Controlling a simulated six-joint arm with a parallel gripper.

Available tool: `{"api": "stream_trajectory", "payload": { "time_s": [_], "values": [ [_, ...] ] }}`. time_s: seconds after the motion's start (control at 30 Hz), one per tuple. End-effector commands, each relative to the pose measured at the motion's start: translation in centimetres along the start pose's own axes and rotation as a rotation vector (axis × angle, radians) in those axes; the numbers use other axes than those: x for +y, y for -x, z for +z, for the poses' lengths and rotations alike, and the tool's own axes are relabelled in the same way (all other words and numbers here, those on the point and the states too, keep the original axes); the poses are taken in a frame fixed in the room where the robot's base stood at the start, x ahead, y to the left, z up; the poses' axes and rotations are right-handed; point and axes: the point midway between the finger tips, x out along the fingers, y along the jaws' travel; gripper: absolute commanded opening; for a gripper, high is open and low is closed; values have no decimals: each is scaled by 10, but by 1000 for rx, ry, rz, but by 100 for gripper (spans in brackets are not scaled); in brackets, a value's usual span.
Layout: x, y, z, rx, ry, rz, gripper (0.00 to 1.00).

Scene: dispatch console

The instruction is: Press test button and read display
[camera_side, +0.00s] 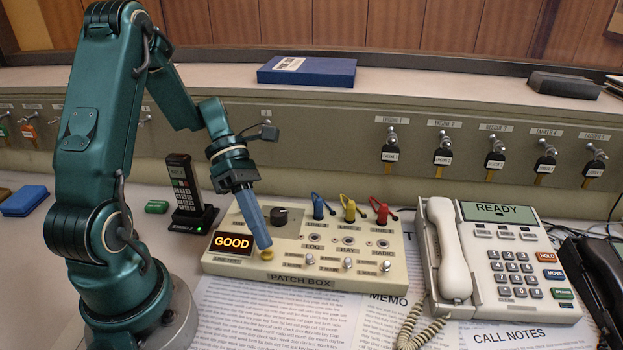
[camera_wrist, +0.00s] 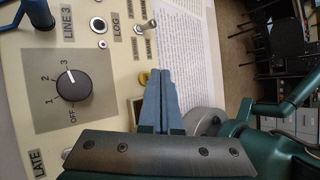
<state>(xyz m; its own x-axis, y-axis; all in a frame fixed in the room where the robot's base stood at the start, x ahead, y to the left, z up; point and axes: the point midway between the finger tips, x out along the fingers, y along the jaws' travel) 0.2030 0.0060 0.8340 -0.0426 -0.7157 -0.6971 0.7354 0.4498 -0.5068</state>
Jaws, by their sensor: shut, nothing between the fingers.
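The patch box (camera_side: 300,283) is a cream panel on the desk, with a lit display (camera_side: 232,243) reading "GOOD" in orange at its left. My gripper (camera_side: 264,245) is shut and empty, its blue fingers pointing down at the yellow button (camera_side: 267,255) right of the display. The fingertips appear at the button; I cannot tell whether they press it. In the wrist view the shut fingers (camera_wrist: 161,73) lie beside the yellow button (camera_wrist: 144,78), and the display is mostly hidden behind them. The dark knob (camera_wrist: 73,87) points at 3.
Blue, yellow and red plugs (camera_side: 348,208) stand along the box's back. A telephone (camera_side: 500,260) reading "READY" stands at the right. A handset in a charger (camera_side: 187,195) stands behind left. Printed papers (camera_side: 270,318) lie in front. Keys hang on the rear panel.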

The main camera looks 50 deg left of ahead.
Motion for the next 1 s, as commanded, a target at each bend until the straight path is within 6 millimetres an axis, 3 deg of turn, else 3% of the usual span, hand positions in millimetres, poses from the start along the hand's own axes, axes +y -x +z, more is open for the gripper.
{"api": "stream_trajectory", "payload": {
  "time_s": [0.63,1.0],
  "values": [
    [-22,32,23,0,-2,2,0],
    [-25,35,25,0,0,0,0]
  ]
}}
